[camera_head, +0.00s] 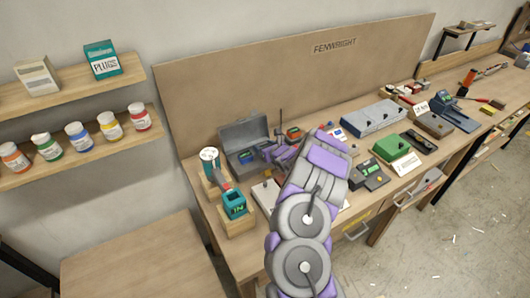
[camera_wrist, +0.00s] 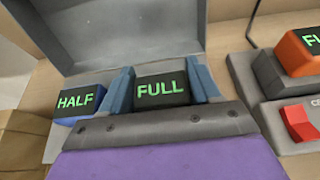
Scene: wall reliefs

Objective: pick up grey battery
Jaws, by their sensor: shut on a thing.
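In the wrist view, a dark grey battery (camera_wrist: 162,91) with green FULL lettering sits between the two blue fingers of my gripper (camera_wrist: 164,82). The fingers are shut on its sides. Its lower part is hidden by my gripper, so I cannot tell whether it still touches the case. Behind it is the raised lid of an open grey case (camera_wrist: 120,30). In the head view, my purple and grey gripper (camera_head: 274,155) is at this open case (camera_head: 243,132), and the grey battery cannot be made out there.
A blue battery (camera_wrist: 82,101) marked HALF lies close left of my fingers. An orange battery (camera_wrist: 299,52) sits in a grey device with a red switch (camera_wrist: 298,123) to the right. A backboard (camera_head: 300,80) rises behind.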

